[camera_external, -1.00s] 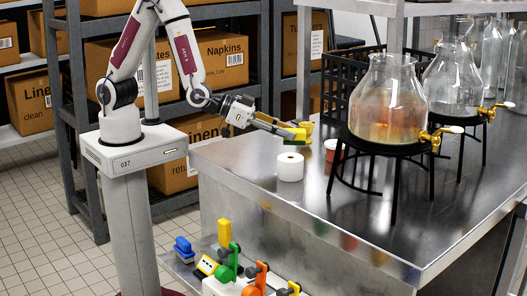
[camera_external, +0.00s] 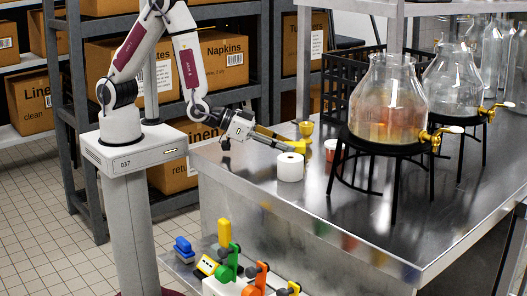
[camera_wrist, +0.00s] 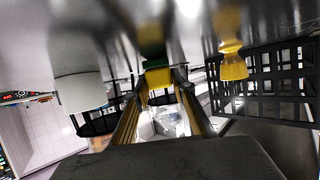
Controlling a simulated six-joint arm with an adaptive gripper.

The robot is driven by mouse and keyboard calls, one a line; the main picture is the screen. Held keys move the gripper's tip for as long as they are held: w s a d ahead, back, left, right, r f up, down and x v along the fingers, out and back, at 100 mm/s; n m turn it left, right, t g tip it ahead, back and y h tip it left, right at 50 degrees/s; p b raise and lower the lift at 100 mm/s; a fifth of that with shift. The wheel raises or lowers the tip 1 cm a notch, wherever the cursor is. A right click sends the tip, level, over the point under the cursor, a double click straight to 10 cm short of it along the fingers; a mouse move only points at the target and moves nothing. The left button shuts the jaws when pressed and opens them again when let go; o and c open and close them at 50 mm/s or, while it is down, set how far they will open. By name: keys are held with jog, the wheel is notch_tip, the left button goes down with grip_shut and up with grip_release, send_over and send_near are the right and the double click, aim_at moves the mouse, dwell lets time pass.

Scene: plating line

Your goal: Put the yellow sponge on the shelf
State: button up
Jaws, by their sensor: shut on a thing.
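My gripper (camera_external: 297,147) reaches over the steel table, just behind the white paper roll. In the wrist view, my gripper (camera_wrist: 160,85) is shut on the yellow sponge (camera_wrist: 157,77), which has a dark green layer and sits between the fingertips. In the external view, the sponge (camera_external: 298,146) is a small yellow patch at the fingertips. I cannot tell whether it touches the table. Grey shelving (camera_external: 75,120) with boxes stands behind my arm, and a steel upper shelf (camera_external: 455,6) runs above the table. Which one is the task's shelf is not clear.
The white roll (camera_external: 290,167) stands close to my gripper, with a gold cup (camera_external: 306,129) behind it. A reddish jar (camera_external: 333,150), glass dispensers (camera_external: 388,105) on black stands and a black crate (camera_external: 345,80) stand to the right. The table front is bare.

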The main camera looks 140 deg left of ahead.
jog(key=shift+f, duration=0.2)
jog(key=o, duration=0.9)
jog(key=shift+r, duration=0.15)
jog(key=shift+s+d+r, duration=0.1)
jog(key=shift+v, duration=3.6)
